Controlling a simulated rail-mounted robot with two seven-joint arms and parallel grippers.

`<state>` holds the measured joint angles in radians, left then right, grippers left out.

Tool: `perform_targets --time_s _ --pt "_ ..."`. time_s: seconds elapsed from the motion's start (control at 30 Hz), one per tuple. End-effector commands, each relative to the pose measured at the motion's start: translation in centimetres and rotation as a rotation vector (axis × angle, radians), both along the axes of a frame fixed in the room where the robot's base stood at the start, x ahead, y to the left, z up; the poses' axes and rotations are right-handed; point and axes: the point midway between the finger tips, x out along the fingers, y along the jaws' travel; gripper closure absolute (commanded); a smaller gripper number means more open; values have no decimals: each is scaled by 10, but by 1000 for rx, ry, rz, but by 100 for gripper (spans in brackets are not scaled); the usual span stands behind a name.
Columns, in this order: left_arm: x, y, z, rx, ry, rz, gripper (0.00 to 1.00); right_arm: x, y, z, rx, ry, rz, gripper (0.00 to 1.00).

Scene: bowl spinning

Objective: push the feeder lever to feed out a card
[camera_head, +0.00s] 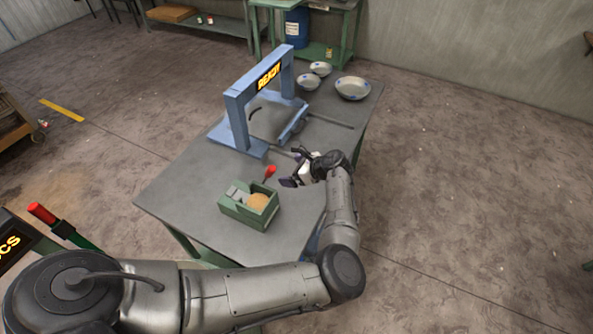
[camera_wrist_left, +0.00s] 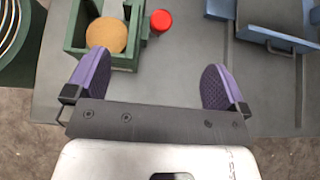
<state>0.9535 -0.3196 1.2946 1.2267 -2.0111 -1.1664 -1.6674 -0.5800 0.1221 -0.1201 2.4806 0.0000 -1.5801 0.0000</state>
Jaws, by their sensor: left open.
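The green feeder box (camera_head: 237,213) sits near the table's front edge, with a round tan card (camera_head: 258,201) in it. Its lever has a red knob (camera_head: 270,170) and stands at the box's back right side. My left gripper (camera_head: 294,169) is open and empty, to the right of the red knob and apart from it. In the left wrist view, the purple fingers (camera_wrist_left: 155,84) are spread wide. The red knob (camera_wrist_left: 160,21) shows beyond them, between their lines, beside the green box (camera_wrist_left: 75,32) and the tan card (camera_wrist_left: 106,36). My right gripper is not visible.
A blue frame with a READY sign (camera_head: 268,76) stands on the grey table (camera_head: 180,187). Several metal bowls (camera_head: 352,89) sit at the far end. A red-handled lever (camera_head: 43,213) is at the lower left. Bare tabletop lies left of the feeder.

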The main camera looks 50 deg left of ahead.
Motion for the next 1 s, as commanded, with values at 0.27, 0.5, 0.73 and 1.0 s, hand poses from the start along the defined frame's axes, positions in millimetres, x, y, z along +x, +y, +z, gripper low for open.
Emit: perform_targets --time_s 0.27,0.5,0.73,1.0 --pt "-15 29 -26 1 -3 4 0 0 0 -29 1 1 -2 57" --pt "-28 54 -38 2 0 3 0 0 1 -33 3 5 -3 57" --pt "-36 70 -50 1 0 3 0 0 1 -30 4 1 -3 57" --pt "-40 79 -56 2 -2 2 0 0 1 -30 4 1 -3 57"
